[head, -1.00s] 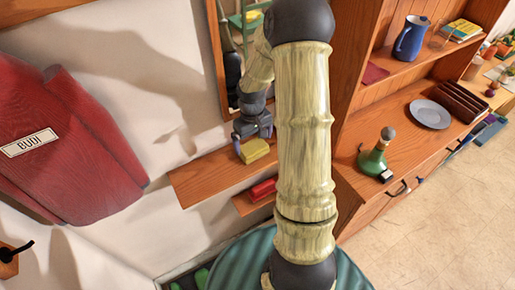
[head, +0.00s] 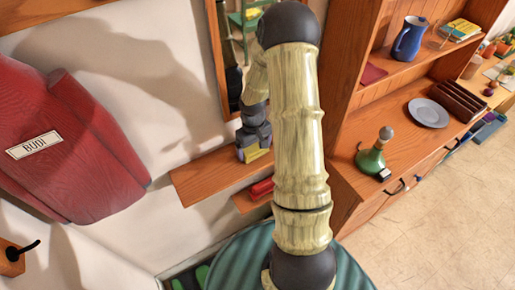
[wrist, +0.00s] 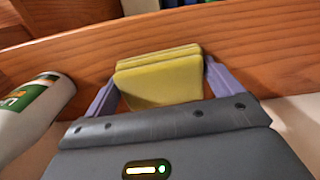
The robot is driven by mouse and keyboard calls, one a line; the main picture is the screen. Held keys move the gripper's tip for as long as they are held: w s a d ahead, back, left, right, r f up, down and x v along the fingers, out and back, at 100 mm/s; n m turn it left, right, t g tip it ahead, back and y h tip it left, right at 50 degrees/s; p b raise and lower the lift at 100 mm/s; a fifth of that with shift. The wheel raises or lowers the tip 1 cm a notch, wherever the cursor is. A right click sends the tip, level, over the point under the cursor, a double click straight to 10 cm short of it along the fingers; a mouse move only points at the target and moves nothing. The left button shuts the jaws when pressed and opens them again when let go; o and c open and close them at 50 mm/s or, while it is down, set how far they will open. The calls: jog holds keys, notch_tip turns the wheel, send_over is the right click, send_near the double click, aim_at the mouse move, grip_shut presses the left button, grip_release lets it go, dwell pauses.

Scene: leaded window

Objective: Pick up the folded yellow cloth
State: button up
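The folded yellow cloth (wrist: 160,80) lies on the wooden wall shelf, with its layered folds showing in the wrist view. In the head view only a small part of the cloth (head: 253,154) shows below my gripper (head: 251,141). In the wrist view my gripper (wrist: 160,84) has its two purple fingers spread wide, one on each side of the cloth. The cloth sits between them, very close to both fingertips; I cannot tell whether they touch it.
The wall shelf (head: 205,180) is narrow. A white bottle with a green label (wrist: 35,110) stands close by my left finger. A red object (head: 261,188) lies on a lower ledge (head: 245,203).

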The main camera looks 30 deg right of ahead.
aim_at(255, 147)
jog(key=c, duration=0.5)
jog(key=shift+o, duration=0.2)
jog(key=shift+r, duration=0.1)
notch_tip(255, 147, up, 10)
jog(key=shift+f+b, duration=0.1)
jog(key=shift+b, duration=1)
